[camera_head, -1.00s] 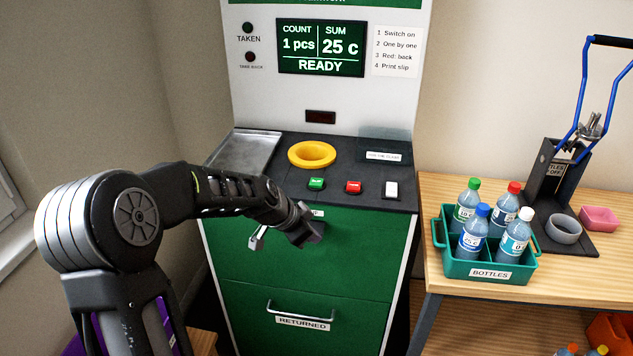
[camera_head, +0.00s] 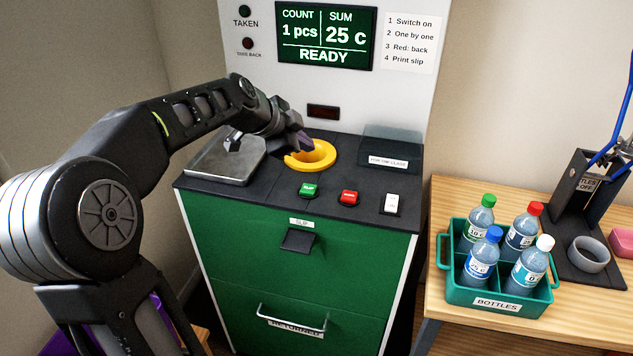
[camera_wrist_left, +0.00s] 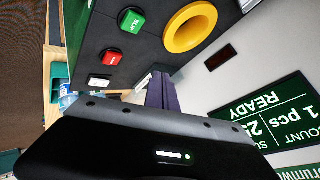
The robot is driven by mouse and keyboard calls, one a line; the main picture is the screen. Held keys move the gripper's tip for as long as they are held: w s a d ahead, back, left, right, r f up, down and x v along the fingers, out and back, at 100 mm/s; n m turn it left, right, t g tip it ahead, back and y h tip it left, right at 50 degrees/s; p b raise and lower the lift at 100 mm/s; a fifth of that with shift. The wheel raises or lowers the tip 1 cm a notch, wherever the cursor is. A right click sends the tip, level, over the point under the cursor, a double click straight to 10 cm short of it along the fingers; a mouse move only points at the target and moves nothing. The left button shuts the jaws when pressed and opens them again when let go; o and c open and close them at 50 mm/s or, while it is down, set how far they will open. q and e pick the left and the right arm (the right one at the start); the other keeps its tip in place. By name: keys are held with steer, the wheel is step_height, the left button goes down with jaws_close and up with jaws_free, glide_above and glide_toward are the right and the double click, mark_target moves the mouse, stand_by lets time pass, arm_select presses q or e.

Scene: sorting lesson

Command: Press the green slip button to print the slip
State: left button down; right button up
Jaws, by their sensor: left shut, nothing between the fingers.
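The green slip button (camera_head: 309,190) sits on the machine's black top panel, left of the red button (camera_head: 348,198). It also shows in the left wrist view (camera_wrist_left: 131,20), with the red button (camera_wrist_left: 98,57) beside it. My left gripper (camera_head: 302,143) is shut and empty. It is above the panel, behind the green button and near the yellow ring (camera_head: 313,156), apart from the button. In the left wrist view its dark fingers (camera_wrist_left: 162,90) show past the wrist housing. The screen (camera_head: 326,36) reads 1 pcs, 25 c, READY. My right gripper is not in view.
A metal tray (camera_head: 222,165) lies left of the ring, and a white switch (camera_head: 391,203) right of the red button. The slip outlet (camera_head: 298,240) is on the green front below. A teal crate (camera_head: 447,275) of bottles stands on the wooden table (camera_head: 437,307) at right.

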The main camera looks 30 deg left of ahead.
arm_select(q)
steer(key=shift+s, duration=0.1)
steer(key=shift+f, duration=0.1)
steer(key=b, duration=0.5)
glide_above(306, 190)
step_height(306, 190, down, 8)
steer(key=shift+f, duration=0.1)
steer(key=shift+f+b, duration=0.25)
steer(key=shift+b, duration=0.15)
stand_by(1.6)
steer(key=shift+f+b, duration=0.4)
steer(key=shift+b, duration=0.4)
